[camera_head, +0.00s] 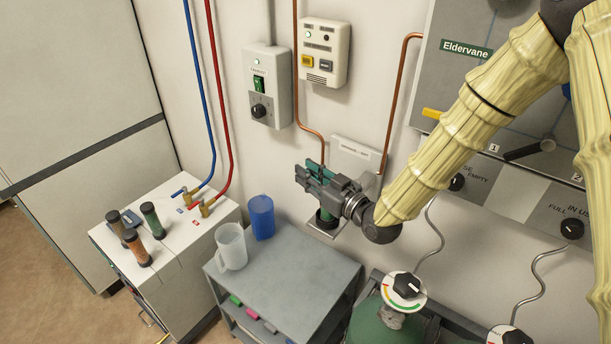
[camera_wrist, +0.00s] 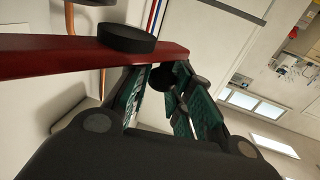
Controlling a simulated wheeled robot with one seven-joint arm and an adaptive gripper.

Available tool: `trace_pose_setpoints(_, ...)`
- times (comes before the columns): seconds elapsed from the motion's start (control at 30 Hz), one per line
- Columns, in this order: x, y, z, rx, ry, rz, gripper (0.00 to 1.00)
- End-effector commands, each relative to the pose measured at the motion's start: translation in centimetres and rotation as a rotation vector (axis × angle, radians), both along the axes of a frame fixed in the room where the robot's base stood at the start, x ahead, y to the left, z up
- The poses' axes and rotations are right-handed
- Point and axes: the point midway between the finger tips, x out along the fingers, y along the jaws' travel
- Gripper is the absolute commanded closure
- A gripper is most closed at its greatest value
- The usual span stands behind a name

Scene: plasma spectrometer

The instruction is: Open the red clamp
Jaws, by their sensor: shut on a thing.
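The red clamp (camera_wrist: 60,55) shows in the wrist view as a long red bar with a black round cap (camera_wrist: 127,38) near its right end. My gripper (camera_wrist: 165,78) has green-padded fingers just below that end of the bar, and it is shut on the clamp. A dark round part shows between the fingers; the exact contact is partly hidden. In the head view my gripper (camera_head: 311,176) is by the wall, above a small bracket (camera_head: 325,230) with a dark cylinder on it. The red bar cannot be made out there.
A grey cart (camera_head: 290,270) with a clear jug (camera_head: 231,246) and a blue cup (camera_head: 261,217) stands below my gripper. Copper pipes (camera_head: 390,100) run along the wall beside it. A green gas cylinder (camera_head: 390,322) with a gauge stands at the lower right.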

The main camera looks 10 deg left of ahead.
Motion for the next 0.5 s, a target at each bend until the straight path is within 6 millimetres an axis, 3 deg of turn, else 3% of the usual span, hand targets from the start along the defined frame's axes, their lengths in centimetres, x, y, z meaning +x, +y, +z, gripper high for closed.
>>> trace_pose_setpoints(0.5,-4.3,-1.6,0.0,0.0,-0.002,0.387,1.0)
